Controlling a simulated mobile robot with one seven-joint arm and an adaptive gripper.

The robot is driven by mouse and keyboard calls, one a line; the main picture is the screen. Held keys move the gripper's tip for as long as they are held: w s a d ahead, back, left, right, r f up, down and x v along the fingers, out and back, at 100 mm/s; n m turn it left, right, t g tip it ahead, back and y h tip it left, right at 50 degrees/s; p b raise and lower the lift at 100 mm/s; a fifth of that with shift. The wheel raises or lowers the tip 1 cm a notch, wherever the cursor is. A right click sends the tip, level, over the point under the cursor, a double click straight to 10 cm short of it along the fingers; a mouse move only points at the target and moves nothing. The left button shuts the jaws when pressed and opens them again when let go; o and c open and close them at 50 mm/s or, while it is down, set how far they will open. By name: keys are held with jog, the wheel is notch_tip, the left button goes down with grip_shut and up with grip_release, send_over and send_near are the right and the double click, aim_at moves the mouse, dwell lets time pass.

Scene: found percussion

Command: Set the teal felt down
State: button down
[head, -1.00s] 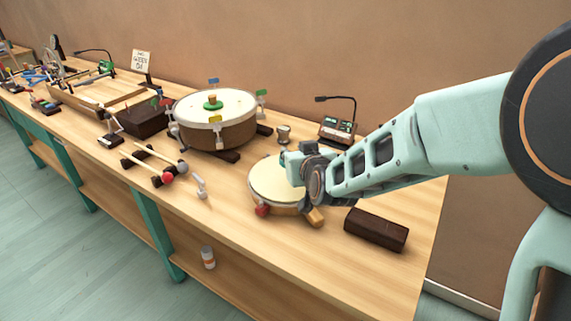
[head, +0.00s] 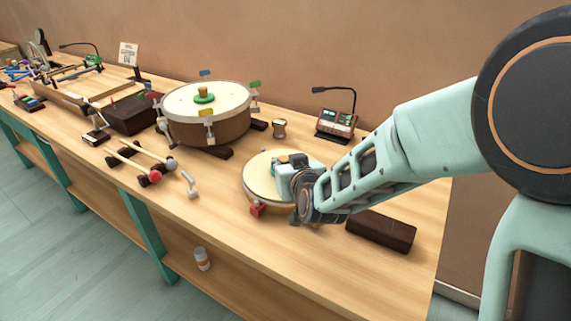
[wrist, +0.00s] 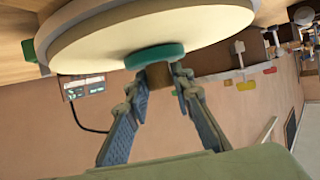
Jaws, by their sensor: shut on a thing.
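The teal felt (wrist: 155,56) is a round disc with a brown knob (wrist: 158,76). My gripper (wrist: 160,84) is shut on the knob, with one finger on each side. The felt is right at the pale skin of the small drum (wrist: 90,50); I cannot tell if it touches. In the head view my wrist is over the right part of the small drum (head: 256,180) and hides the felt and fingertips.
A large drum (head: 230,128) with a green felt (head: 204,97) on top stands left behind. A dark block (head: 381,232) lies to the right. A small device with a lamp (head: 336,122) stands behind. Mallets (head: 140,160) lie at left. Bare tabletop lies in front.

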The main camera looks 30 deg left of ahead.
jog(key=shift+r, duration=0.1)
jog(key=shift+f+b, duration=0.25)
jog(key=shift+b, duration=0.05)
jog(key=c, duration=1.7)
grip_release()
jog(key=shift+r, duration=0.15)
jog(key=shift+r+p, duration=0.2)
jog(key=shift+p, duration=0.25)
jog(key=p+v, duration=0.1)
jog(key=v, duration=1.1)
jog(key=shift+s+f, duration=0.1)
jog(key=shift+f, duration=0.05)
